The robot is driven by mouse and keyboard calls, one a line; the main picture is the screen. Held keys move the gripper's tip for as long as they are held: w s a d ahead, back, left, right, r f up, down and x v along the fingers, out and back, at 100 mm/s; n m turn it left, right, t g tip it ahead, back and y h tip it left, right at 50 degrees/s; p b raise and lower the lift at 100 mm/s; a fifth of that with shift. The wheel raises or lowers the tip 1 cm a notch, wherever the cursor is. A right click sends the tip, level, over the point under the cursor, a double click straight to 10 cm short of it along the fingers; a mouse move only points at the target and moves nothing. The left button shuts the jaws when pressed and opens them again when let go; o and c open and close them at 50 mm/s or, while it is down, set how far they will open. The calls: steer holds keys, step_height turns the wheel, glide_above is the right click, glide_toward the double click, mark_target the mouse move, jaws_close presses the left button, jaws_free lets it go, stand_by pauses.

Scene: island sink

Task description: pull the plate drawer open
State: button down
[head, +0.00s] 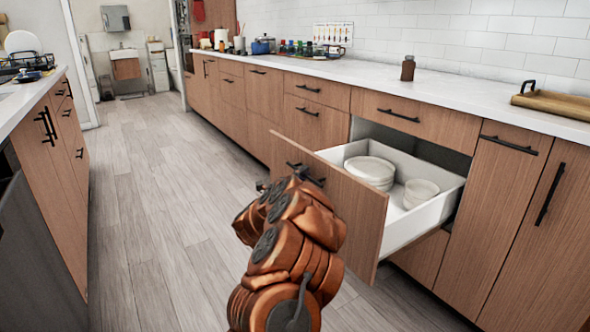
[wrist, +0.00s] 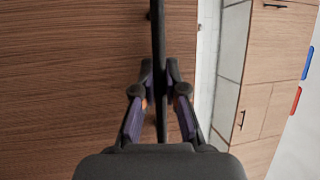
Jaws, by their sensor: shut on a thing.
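The plate drawer (head: 350,193) stands pulled out from the island-side cabinet row, with a wooden front and white inner walls. A stack of white plates (head: 369,172) and a smaller stack of white bowls (head: 420,192) sit inside it. Its black bar handle (head: 305,174) is on the front, partly behind my arm in the head view. In the wrist view, the handle (wrist: 158,40) runs between the two fingers of my gripper (wrist: 160,100), which is shut on it. In the head view my arm hides most of the gripper.
Closed drawers and cabinets line the right, under a white counter (head: 400,85) with a brown bottle (head: 408,68) and a wooden tray (head: 555,102). Another cabinet (head: 50,150) stands at the left. The wooden floor (head: 165,200) between is clear.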

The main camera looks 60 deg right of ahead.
steer(key=shift+w+a, duration=0.25)
steer(key=shift+a, duration=0.25)
steer(key=c, duration=1.2)
jaws_free()
steer(key=a+f, duration=0.2)
steer(key=a, duration=0.9)
steer(key=shift+a, duration=0.35)
steer(key=shift+w+f, duration=0.1)
